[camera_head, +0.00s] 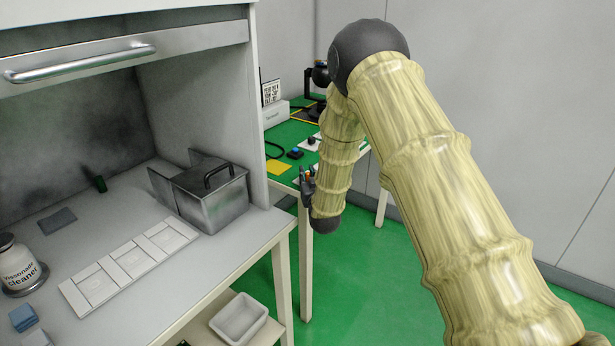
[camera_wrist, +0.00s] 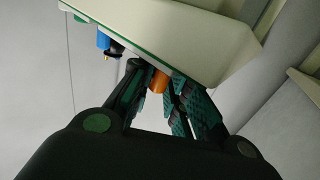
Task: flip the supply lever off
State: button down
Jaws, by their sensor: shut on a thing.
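An orange piece (camera_wrist: 158,80), which looks like the supply lever's handle, sits between my gripper's fingers (camera_wrist: 165,88) at the edge of a cream panel (camera_wrist: 190,45) in the wrist view. My gripper is shut on it, and the fingers hide most of it. In the head view my gripper (camera_head: 308,184) is at the near front edge of the green-topped table (camera_head: 283,174), with a small orange spot (camera_head: 310,172) at its fingers. The lever's mount and angle cannot be made out.
A blue fitting with a brass tip (camera_wrist: 104,42) is close beside the fingers. On the green table are a blue button box (camera_head: 295,153) and a yellow patch (camera_head: 278,168). A grey fume hood with a metal box (camera_head: 212,200) stands left. Green floor is clear below.

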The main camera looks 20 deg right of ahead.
jog(key=shift+w+d+r, duration=0.15)
jog(key=shift+d+r, duration=0.15)
jog(key=c, duration=1.4)
grip_release()
jog(key=shift+d, duration=0.1)
jog(key=shift+a+f, duration=0.1)
jog(key=shift+a, duration=0.15)
jog(key=shift+f, duration=0.15)
jog(key=s, duration=0.8)
jog(key=s+a, duration=0.1)
jog(key=s, duration=0.3)
